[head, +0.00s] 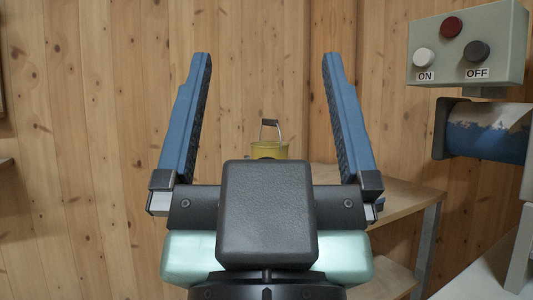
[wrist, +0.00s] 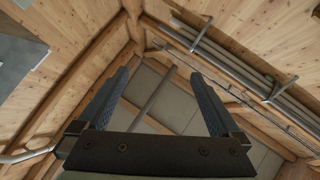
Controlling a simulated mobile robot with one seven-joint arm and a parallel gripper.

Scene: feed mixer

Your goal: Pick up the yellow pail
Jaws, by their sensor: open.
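The yellow pail (head: 268,150) shows in the head view beyond my gripper, with its grey handle standing up above the rim. Its lower part is hidden behind my gripper's dark body, so I cannot see fully what it stands on. My gripper (head: 267,58) is open and empty, its two blue fingers pointing up and wide apart, nearer to the camera than the pail. In the wrist view my gripper (wrist: 160,78) points at the roof, and the pail is not seen there.
A wooden table (head: 395,205) with a grey metal frame stands at the right behind my gripper. A control box (head: 468,45) with ON and OFF buttons is at upper right, above a blue-and-white cylinder (head: 487,132). A plank wall (head: 100,100) closes the back. The wrist view shows roof beams and pipes (wrist: 225,65).

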